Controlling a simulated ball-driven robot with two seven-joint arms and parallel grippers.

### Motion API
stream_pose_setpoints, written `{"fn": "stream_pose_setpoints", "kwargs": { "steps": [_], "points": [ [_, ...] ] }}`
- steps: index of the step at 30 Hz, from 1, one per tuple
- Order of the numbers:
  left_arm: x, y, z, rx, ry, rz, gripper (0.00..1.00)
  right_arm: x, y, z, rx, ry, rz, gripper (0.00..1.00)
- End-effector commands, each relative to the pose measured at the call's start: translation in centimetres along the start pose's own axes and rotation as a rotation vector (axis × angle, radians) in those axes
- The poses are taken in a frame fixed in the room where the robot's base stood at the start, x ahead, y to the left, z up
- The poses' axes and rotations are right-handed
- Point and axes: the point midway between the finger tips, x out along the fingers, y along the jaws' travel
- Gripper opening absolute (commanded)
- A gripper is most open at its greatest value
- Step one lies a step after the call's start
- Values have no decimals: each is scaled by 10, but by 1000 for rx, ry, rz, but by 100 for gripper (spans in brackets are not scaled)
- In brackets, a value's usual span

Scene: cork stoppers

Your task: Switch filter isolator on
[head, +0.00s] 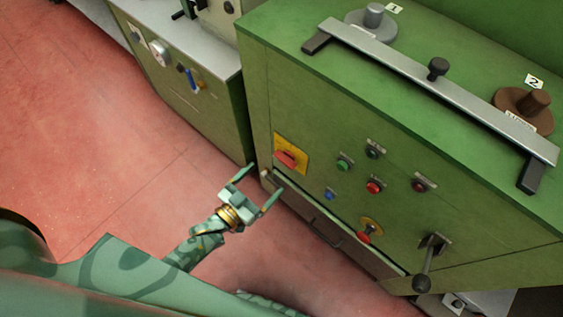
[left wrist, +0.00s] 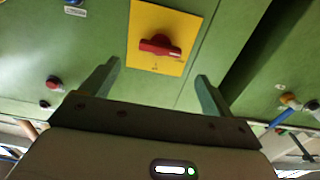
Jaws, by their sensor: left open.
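A red rotary switch handle (head: 287,159) sits on a yellow plate (head: 299,145) on the front of the green cabinet. In the left wrist view the red handle (left wrist: 160,46) lies roughly crosswise on the yellow plate (left wrist: 145,15). No label naming it as the filter isolator is readable. My left gripper (head: 266,178) is open and empty, in front of the cabinet just below the plate in the picture. In the left wrist view its fingers (left wrist: 158,72) stand apart on both sides of the handle's line, short of it. My right gripper is out of view.
Buttons, a red knob on a yellow round plate (head: 365,232) and a black lever (head: 426,265) share this cabinet (head: 440,225). A metal bar (head: 400,70) crosses its top. A lower cabinet (head: 215,110) stands left. The red floor is clear.

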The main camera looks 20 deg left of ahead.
Motion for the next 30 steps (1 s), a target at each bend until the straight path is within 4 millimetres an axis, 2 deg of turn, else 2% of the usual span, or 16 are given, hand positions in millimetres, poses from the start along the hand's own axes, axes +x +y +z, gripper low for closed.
{"fn": "stream_pose_setpoints", "kwargs": {
  "steps": [3, 9, 15, 23, 27, 28, 30],
  "points": [
    [30, 0, 4, -2, -1, -1, 87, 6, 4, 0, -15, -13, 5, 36],
    [64, 0, 4, -3, -3, 0, 87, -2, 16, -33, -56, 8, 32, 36],
    [77, 0, 2, -3, -3, -1, 87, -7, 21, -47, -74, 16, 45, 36],
    [78, 0, 1, -2, -3, -1, 87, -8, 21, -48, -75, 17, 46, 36],
    [78, 0, 1, -2, -3, -1, 48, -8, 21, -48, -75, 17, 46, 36],
    [78, 0, 1, -2, -3, -1, 42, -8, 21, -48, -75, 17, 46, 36],
    [77, 0, 2, -2, -3, -1, 42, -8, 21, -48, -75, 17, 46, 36]
  ]
}}
